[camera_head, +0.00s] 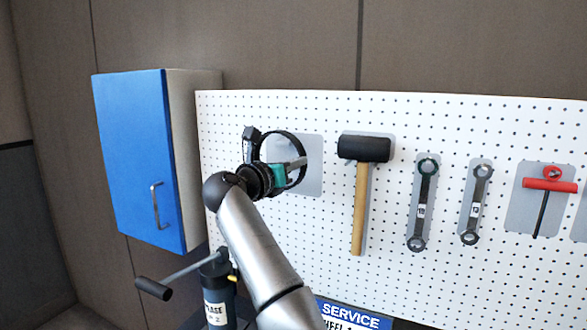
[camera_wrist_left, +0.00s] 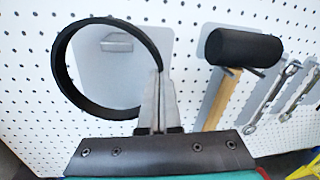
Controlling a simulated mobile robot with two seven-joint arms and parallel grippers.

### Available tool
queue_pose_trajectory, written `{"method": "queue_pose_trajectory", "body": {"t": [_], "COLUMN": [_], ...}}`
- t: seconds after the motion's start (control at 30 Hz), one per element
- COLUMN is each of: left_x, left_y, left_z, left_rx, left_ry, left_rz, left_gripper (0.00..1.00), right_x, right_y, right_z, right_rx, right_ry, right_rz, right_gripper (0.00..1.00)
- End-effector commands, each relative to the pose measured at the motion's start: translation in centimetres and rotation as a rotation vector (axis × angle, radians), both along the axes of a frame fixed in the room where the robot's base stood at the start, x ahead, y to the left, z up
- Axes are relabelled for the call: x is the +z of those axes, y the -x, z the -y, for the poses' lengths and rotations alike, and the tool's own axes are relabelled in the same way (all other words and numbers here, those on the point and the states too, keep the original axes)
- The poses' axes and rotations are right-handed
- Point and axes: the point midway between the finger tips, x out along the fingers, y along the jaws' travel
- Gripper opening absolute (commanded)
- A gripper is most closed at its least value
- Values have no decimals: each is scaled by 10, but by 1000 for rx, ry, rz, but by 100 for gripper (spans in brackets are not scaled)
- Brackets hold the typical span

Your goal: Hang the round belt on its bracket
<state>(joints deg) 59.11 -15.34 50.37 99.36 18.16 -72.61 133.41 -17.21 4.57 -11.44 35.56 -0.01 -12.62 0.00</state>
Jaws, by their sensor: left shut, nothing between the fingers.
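The round belt (camera_head: 271,142) is a thin black ring in front of a grey backing plate (camera_head: 312,180) on the pegboard. In the left wrist view the belt (camera_wrist_left: 62,75) rings a small grey bracket (camera_wrist_left: 117,43), which shows inside its upper part. I cannot tell whether the belt rests on the bracket. My left gripper (camera_head: 301,162) is at the belt's right side, its fingers shut together. In the left wrist view the fingertips (camera_wrist_left: 158,73) overlap the belt's right edge; whether they touch it is unclear. My right gripper is not in view.
A black-headed mallet (camera_head: 363,149) hangs just right of the belt. Two wrenches (camera_head: 423,205) and a red-handled tool (camera_head: 549,185) hang farther right on the pegboard (camera_head: 300,108). A blue cabinet (camera_head: 135,160) stands left. A dark cylinder (camera_head: 219,306) stands below.

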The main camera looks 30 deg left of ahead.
Motion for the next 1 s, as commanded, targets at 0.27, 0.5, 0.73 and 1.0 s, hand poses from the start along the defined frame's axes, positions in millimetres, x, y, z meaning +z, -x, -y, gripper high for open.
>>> {"method": "queue_pose_trajectory", "body": {"t": [0.27, 0.5, 0.73, 1.0], "left_x": [0, -5, -11, -14], "left_y": [-14, -21, -22, -22], "left_z": [-1, -1, -1, -1], "left_rx": [-1, 0, 0, 0], "left_ry": [0, -1, -2, 0], "left_rz": [-1, 1, 1, -2], "left_gripper": [0, 0, 0, 0], "right_x": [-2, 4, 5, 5], "right_y": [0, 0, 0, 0], "right_z": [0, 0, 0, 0], "right_rx": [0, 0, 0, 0], "right_ry": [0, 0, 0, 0], "right_rz": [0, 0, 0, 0], "right_gripper": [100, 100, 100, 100]}}
